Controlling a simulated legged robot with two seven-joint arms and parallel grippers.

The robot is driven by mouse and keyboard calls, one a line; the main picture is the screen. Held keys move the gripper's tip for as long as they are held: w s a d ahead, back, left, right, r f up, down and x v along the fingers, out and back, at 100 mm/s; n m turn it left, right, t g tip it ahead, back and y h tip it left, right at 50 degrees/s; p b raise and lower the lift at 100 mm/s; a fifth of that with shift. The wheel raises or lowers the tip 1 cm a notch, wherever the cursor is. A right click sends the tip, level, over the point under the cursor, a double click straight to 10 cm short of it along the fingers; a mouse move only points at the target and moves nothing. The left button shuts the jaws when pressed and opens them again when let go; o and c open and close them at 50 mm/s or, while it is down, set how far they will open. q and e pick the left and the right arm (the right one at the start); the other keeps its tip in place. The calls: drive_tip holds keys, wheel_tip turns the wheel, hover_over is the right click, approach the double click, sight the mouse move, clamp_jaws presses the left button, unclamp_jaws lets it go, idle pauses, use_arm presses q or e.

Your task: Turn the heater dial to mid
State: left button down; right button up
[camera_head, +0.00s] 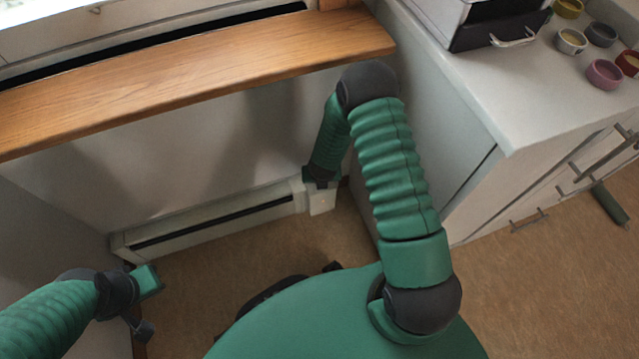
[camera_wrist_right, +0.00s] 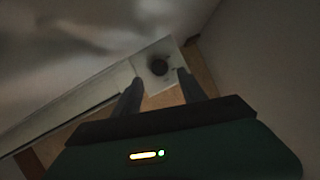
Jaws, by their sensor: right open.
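The heater (camera_head: 215,222) is a long, low white unit with a dark slot, along the foot of the wall under the wooden sill. Its white end box (camera_head: 320,200) is at its right end. In the right wrist view the dial (camera_wrist_right: 160,67) is a small dark round knob on the white end panel (camera_wrist_right: 148,82). My right gripper (camera_wrist_right: 159,77) is open, its two dark fingers pointing toward the panel with the dial showing between their tips. Contact cannot be told. In the head view the dial cannot be made out. My left gripper (camera_head: 143,326) is low at the left, away from the heater's dial end.
A wooden sill (camera_head: 200,75) overhangs the heater. A white cabinet with a counter (camera_head: 500,100) stands close on the right, bearing a box (camera_head: 465,25) and several small bowls (camera_head: 604,73). The brown floor (camera_head: 340,240) in front of the heater is partly clear.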

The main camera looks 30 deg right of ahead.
drive_tip(key=b+x, duration=0.1)
drive_tip(key=x, duration=0.4)
drive_tip(key=shift+w+f+b, duration=0.15)
drive_tip(key=shift+b, duration=0.25)
use_arm(q)
drive_tip(key=x, duration=0.2)
drive_tip(key=shift+s+f, duration=0.2)
drive_tip(key=shift+f, duration=0.2)
use_arm(e)
clamp_jaws()
